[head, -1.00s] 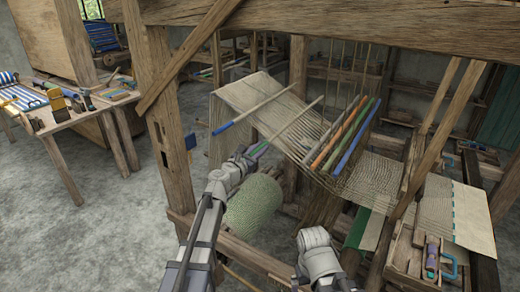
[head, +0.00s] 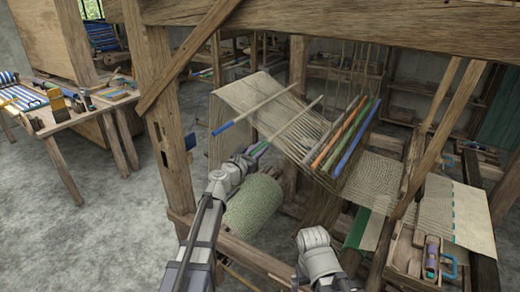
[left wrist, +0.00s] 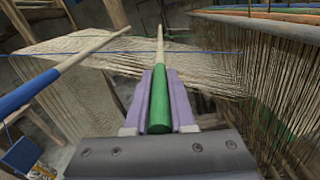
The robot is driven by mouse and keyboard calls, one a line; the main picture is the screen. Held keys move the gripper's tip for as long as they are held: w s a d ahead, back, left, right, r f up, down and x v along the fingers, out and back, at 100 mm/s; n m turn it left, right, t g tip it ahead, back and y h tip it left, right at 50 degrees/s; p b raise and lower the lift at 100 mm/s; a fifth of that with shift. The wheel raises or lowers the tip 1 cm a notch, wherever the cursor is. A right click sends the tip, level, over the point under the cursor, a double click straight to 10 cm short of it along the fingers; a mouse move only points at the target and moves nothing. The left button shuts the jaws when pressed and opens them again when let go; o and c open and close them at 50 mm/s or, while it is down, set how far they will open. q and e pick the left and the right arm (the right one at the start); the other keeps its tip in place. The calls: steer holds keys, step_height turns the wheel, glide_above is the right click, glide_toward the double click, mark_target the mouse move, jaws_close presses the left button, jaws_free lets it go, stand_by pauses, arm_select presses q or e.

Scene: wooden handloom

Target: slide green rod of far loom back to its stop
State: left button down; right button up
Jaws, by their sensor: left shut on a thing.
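The rod with a green end (left wrist: 161,98) lies between the two purple fingers of my left gripper (left wrist: 160,100) in the left wrist view. The gripper is shut on its green end. The rod's pale wooden shaft (head: 298,116) runs away from the gripper, across the loom's woven cloth, in the head view. There my left gripper (head: 252,153) is beside the cloth, above a green roll, and hides most of the green end. Only a link of my right arm shows at the bottom; its gripper is out of view.
A rod with a blue end (head: 238,119) lies parallel, to the left; it also shows in the left wrist view (left wrist: 45,82). Several coloured rods (head: 343,135) lie across the warp to the right. The green roll (head: 252,207) sits below. A thick wooden post (head: 160,120) stands left of my arm.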

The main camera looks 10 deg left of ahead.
arm_select(q)
steer(key=w+a+r+p, duration=0.2)
steer(key=w+a, duration=0.1)
steer(key=a, duration=0.4)
steer(key=shift+a+r+p, duration=0.3)
steer(key=shift+a, duration=0.05)
steer(key=shift+w, duration=0.1)
steer(key=c, duration=0.8)
jaws_free()
steer(key=shift+o, duration=0.2)
steer(key=v, duration=0.8)
steer(key=shift+c, duration=0.2)
